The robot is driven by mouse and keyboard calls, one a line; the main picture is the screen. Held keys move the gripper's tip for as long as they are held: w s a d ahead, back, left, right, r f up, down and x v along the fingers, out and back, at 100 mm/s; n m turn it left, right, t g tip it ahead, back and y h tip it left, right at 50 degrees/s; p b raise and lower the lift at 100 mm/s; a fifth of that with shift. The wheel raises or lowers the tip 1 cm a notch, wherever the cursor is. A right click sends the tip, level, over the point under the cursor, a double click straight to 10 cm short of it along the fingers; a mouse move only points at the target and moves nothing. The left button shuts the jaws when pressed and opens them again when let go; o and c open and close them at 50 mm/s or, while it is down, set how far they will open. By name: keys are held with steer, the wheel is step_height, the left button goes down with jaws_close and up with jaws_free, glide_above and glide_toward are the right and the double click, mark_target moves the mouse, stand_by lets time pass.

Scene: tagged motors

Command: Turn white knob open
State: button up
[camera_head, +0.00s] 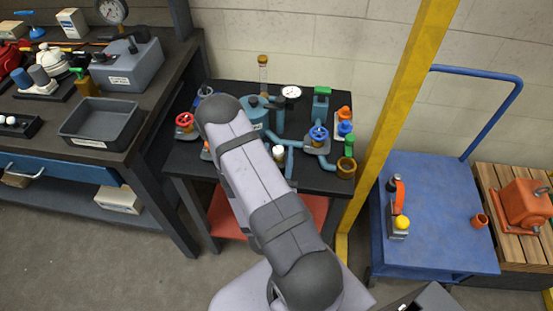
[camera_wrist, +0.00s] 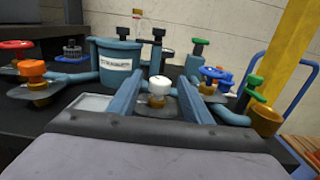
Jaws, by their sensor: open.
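In the head view a small white knob (camera_head: 278,151) shows just right of my arm, on the dark table (camera_head: 325,180). My gripper is hidden behind my arm in that view.
A labelled teal tank (camera_wrist: 117,62) stands behind the left finger. An orange knob (camera_wrist: 32,70) is at the left, and a blue-handled valve (camera_wrist: 214,73) and green handwheel (camera_wrist: 254,82) are at the right. A yellow post (camera_head: 403,90) rises beside the table.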

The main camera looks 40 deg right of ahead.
mark_target(281, 147)
steer(key=shift+p+v, duration=0.5)
steer(key=shift+v, duration=0.6)
steer(key=shift+w, duration=0.15)
steer(key=shift+w+d+r+m+g+h+b, duration=0.2)
steer(key=shift+w+m+g+h+b, duration=0.2)
steer(key=shift+m+g+h, duration=0.15)
steer(key=shift+w+r+m+g+h, duration=0.1)
steer(key=shift+w+m+g+h, duration=0.1)
steer(key=shift+m+g+h, duration=0.3)
steer(key=shift+a+m+g+h+b, duration=0.25)
steer(key=shift+m+g+h+b, duration=0.4)
steer(key=shift+g, duration=0.5)
steer(key=shift+s+a+f+m+g, duration=0.15)
steer(key=shift+a+f+m+g, duration=0.15)
steer(key=shift+m+g, duration=0.35)
steer(key=shift+p+x, duration=1.1)
steer(key=shift+x, duration=2.55)
steer(key=shift+r, duration=0.1)
steer(key=shift+c, duration=0.4)
steer(key=shift+s, duration=0.1)
steer(key=c, duration=1)
